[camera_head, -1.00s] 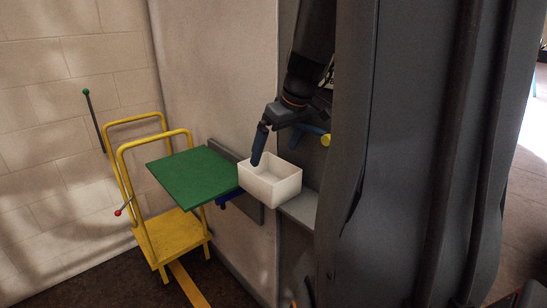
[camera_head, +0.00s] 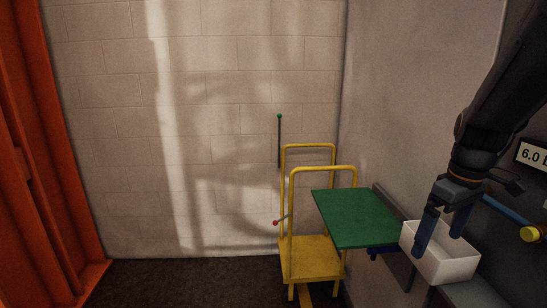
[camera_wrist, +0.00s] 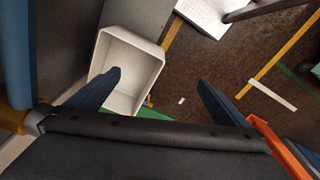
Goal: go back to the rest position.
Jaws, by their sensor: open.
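My gripper (camera_head: 440,238) is at the right of the head view, above and in front of the white bin (camera_head: 456,268). In the wrist view my gripper (camera_wrist: 158,85) is also open and empty. There the white bin (camera_wrist: 147,70) lies beyond the left finger, and its visible inside looks empty. I cannot tell whether a finger touches the bin's rim.
A green board (camera_head: 355,218) sits left of the bin, beside a yellow trolley (camera_head: 312,258). A blue bar with a yellow end (camera_head: 530,233) is at the right. An orange post (camera_head: 40,150) stands far left. Dark floor (camera_head: 190,280) between looks clear.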

